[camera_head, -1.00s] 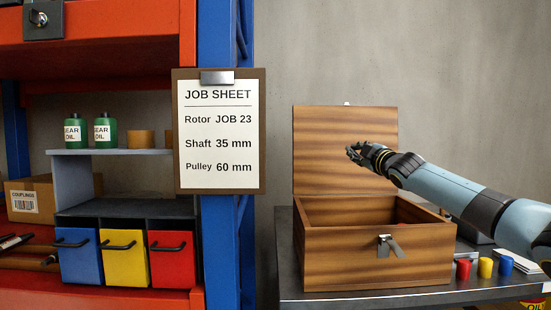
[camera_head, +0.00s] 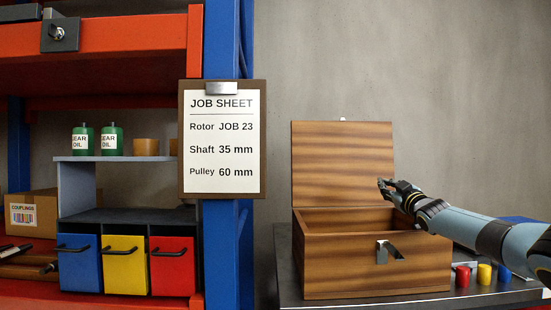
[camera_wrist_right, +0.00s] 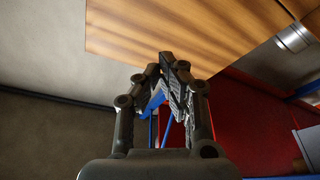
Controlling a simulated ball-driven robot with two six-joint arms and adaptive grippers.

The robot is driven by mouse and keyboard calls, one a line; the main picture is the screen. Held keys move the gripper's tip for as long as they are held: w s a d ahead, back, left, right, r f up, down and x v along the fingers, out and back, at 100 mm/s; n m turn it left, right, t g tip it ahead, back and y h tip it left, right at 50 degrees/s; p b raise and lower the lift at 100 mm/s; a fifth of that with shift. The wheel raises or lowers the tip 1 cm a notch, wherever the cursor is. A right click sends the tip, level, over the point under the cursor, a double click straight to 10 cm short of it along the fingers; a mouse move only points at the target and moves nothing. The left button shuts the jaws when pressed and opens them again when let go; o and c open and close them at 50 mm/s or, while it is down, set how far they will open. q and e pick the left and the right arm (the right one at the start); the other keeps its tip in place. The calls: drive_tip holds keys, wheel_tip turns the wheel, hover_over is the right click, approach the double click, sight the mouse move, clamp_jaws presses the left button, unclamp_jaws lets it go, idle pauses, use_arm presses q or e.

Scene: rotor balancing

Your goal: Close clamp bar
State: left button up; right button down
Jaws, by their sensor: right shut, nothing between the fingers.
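No clamp bar can be made out in these views. My right gripper (camera_head: 385,187) is shut and empty, by the lower right part of the raised lid (camera_head: 340,160) of a wooden box (camera_head: 375,265). The lid stands upright and open. A metal latch (camera_head: 383,250) is on the box's front. In the right wrist view my right gripper (camera_wrist_right: 168,65) has its fingertips together, with a wooden panel (camera_wrist_right: 200,25) beyond them and a metal cylinder (camera_wrist_right: 294,38) at the upper right. My left gripper is not in view.
The box stands on a dark table (camera_head: 290,285). Small red (camera_head: 462,276), yellow (camera_head: 484,273) and blue (camera_head: 504,272) pots are to its right. A job sheet (camera_head: 222,145) hangs on a blue post, left of which are shelves with coloured bins (camera_head: 125,265).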

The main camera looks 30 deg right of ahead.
wheel_tip(320, 180, up, 10)
idle(0.7)
